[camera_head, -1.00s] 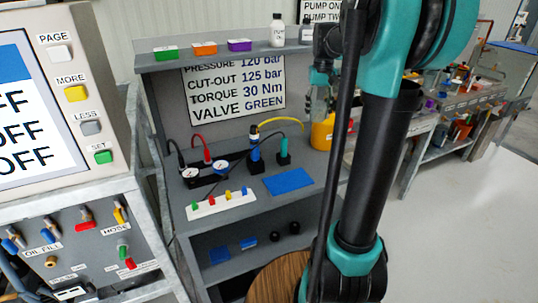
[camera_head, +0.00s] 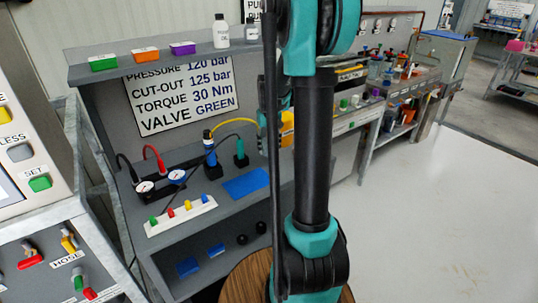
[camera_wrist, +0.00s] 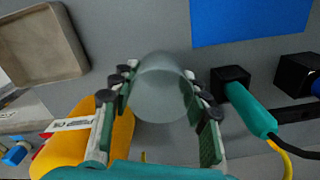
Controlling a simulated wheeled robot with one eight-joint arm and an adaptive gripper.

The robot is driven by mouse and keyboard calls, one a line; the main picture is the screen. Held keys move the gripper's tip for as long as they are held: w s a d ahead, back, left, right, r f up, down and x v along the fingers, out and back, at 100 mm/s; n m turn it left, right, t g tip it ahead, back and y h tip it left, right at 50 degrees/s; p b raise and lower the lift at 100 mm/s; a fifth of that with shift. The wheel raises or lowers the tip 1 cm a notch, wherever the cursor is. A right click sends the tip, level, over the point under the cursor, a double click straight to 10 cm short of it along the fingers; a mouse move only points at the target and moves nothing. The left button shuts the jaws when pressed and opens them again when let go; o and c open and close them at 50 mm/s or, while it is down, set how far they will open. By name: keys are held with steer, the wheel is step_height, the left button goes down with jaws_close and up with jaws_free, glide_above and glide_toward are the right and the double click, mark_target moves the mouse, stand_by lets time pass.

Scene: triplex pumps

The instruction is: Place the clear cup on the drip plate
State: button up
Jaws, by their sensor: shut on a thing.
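My gripper (camera_wrist: 161,88) has its two green-and-grey fingers on either side of the clear cup (camera_wrist: 160,95) and is shut on it. The cup looks frosted and translucent, above the grey bench. In the head view my arm hides most of the gripper and I cannot make out the cup. A flat blue plate (camera_head: 247,184) lies on the bench, and its blue surface shows at the top of the wrist view (camera_wrist: 245,20), apart from the cup. I cannot tell whether it is the drip plate. A shallow beige tray (camera_wrist: 42,42) lies at upper left in the wrist view.
A yellow container (camera_wrist: 95,145) is close to the left finger. A teal-handled plug (camera_wrist: 250,110) with a black cable is at right. Gauges (camera_head: 160,184) and a white strip of coloured knobs (camera_head: 181,215) occupy the bench. Open floor (camera_head: 450,210) lies to the right.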

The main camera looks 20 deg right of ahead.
mark_target(269, 154)
steer(key=shift+f, duration=1.9)
steer(key=o, duration=1)
steer(key=shift+f, duration=0.1)
steer(key=shift+c, duration=0.2)
